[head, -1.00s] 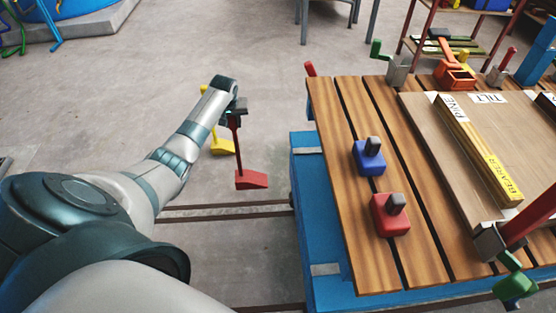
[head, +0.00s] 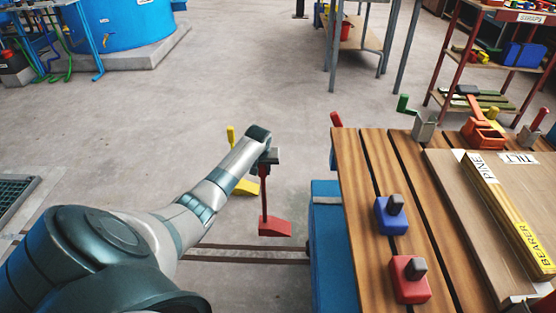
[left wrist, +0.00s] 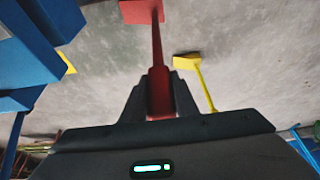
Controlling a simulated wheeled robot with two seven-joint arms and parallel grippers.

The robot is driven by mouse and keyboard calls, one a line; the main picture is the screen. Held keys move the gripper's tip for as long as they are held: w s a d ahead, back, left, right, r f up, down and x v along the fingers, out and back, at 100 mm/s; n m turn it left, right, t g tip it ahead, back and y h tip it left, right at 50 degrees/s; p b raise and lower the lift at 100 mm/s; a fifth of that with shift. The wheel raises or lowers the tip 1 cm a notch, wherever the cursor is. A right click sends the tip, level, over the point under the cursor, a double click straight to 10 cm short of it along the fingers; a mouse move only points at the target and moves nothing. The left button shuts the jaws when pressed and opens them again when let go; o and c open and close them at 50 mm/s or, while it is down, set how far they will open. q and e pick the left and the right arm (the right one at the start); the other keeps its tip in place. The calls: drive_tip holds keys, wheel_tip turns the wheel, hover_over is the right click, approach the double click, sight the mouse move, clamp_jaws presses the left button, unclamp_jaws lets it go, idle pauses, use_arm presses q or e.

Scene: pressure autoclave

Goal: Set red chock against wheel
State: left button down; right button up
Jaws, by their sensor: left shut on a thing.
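The red chock (head: 275,228) is a wedge on a long upright red handle, left of the slatted cart. My left gripper (head: 267,158) is shut on the top of that handle, and the wedge hangs below it. The left wrist view shows the gripper fingers (left wrist: 159,95) around the red handle, with the red wedge (left wrist: 142,11) at the top edge. Whether the wedge touches the floor or the rail, I cannot tell. No wheel shows clearly; the cart's underside is hidden. My right gripper is not in view.
A yellow chock (head: 246,187) with a handle stands just behind my left gripper. A floor rail (head: 235,252) runs towards the blue cart body (head: 325,225). The slatted top (head: 378,165) carries blue and red blocks. Open floor lies behind.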

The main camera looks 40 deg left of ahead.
use_arm(q)
drive_tip(key=s+d+f, duration=0.2)
drive_tip(key=d+f, duration=0.3)
drive_tip(key=d, duration=0.4)
drive_tip(key=shift+f, duration=0.15)
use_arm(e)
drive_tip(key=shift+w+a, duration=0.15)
use_arm(q)
drive_tip(key=shift+f, duration=0.1)
wheel_tip(320, 180, down, 4)
drive_tip(key=shift+a+r+b, duration=0.1)
drive_tip(key=shift+b, duration=0.6)
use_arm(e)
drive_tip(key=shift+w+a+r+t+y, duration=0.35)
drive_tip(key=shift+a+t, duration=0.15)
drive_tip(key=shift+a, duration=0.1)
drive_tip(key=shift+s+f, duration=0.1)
use_arm(q)
drive_tip(key=c, duration=1.4)
unclamp_jaws()
drive_tip(key=shift+s+f, duration=0.15)
drive_tip(key=shift+f, duration=0.05)
